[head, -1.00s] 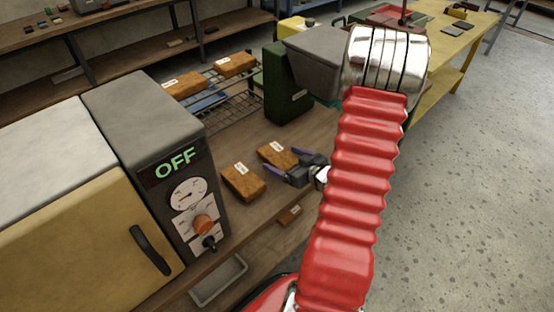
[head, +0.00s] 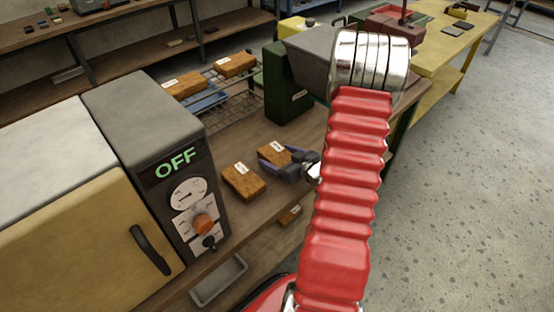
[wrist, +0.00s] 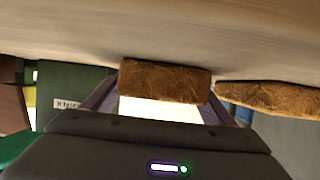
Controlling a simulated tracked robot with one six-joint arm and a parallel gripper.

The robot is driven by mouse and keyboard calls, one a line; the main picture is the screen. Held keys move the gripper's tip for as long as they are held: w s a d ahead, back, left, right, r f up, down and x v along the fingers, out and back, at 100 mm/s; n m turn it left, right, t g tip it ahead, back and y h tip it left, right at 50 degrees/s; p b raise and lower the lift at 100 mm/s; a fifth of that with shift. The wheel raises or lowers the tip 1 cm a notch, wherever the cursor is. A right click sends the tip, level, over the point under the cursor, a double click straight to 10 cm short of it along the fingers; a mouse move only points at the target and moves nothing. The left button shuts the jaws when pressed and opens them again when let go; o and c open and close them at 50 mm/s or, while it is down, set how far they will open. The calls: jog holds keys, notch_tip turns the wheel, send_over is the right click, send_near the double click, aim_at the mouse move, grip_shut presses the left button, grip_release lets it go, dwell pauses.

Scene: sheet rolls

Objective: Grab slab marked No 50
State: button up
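A brown slab (head: 272,150) with a small white label lies on the wooden bench; the label is too small to read. My gripper (head: 266,156) is open, its purple fingers spread around the near part of this slab. In the wrist view the slab (wrist: 165,82) sits between the two fingertips of my gripper (wrist: 162,92); contact cannot be made out. A second labelled slab (head: 243,182) lies just to the left on the bench and shows at the right in the wrist view (wrist: 272,97).
A grey oven-like machine (head: 150,120) reading OFF stands at left. Two more labelled slabs (head: 184,84) (head: 235,64) lie on a wire rack (head: 215,110) behind. A dark green box-like stand (head: 285,95) is beyond my gripper. Another slab (head: 290,215) shows below the bench top.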

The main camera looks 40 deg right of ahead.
aim_at(278, 154)
jog(key=c, duration=1.2)
jog(key=shift+r, duration=0.2)
jog(key=shift+r, duration=4.85)
